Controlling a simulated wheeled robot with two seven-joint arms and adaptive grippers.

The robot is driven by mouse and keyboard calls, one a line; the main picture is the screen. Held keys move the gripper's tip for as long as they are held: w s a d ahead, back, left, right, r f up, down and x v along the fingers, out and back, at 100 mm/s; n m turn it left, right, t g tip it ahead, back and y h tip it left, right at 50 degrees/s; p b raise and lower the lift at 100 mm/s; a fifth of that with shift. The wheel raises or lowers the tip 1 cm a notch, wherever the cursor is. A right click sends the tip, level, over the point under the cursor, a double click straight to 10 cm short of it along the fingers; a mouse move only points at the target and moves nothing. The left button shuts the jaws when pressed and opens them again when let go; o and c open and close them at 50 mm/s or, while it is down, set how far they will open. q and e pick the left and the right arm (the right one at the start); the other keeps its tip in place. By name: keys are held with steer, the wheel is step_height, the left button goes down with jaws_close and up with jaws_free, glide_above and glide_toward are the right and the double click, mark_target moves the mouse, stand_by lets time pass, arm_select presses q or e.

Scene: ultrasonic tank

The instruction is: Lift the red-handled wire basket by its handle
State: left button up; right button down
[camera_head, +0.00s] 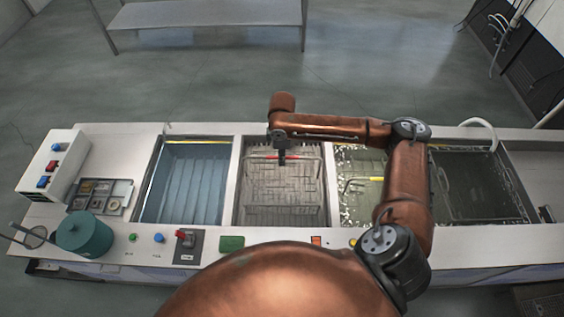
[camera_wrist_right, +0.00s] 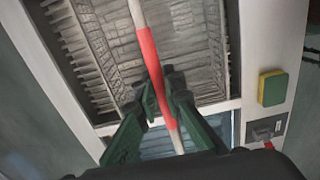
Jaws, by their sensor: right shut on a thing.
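The wire basket (camera_head: 290,196) sits in the second tank from the left in the head view. Its handle has a red grip (camera_head: 267,157), and the red grip also shows in the right wrist view (camera_wrist_right: 148,60). My right gripper (camera_head: 281,160) points down over this tank. In the wrist view its dark green fingers (camera_wrist_right: 166,98) are shut around the red grip. The basket's wire mesh (camera_wrist_right: 190,45) shows beyond the handle and lies within the tank walls. I cannot tell whether the basket is clear of the tank floor. My left gripper is not in view.
A blue-lined tank (camera_head: 190,185) lies to the left. A tank with a yellow-handled basket (camera_head: 352,184) and a dark tank (camera_head: 478,188) lie to the right. A teal pot (camera_head: 85,236) and a control box (camera_head: 52,163) stand at the left end. Switches line the front rim.

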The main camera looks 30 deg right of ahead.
arm_select(q)
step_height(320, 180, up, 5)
steer(key=p, duration=0.5)
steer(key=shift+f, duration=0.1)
arm_select(e)
steer(key=s+a+r, duration=0.1)
steer(key=a+r, duration=1.3)
steer(key=r, duration=0.1)
steer(key=shift+s+r, duration=0.15)
steer(key=shift+s, duration=0.2)
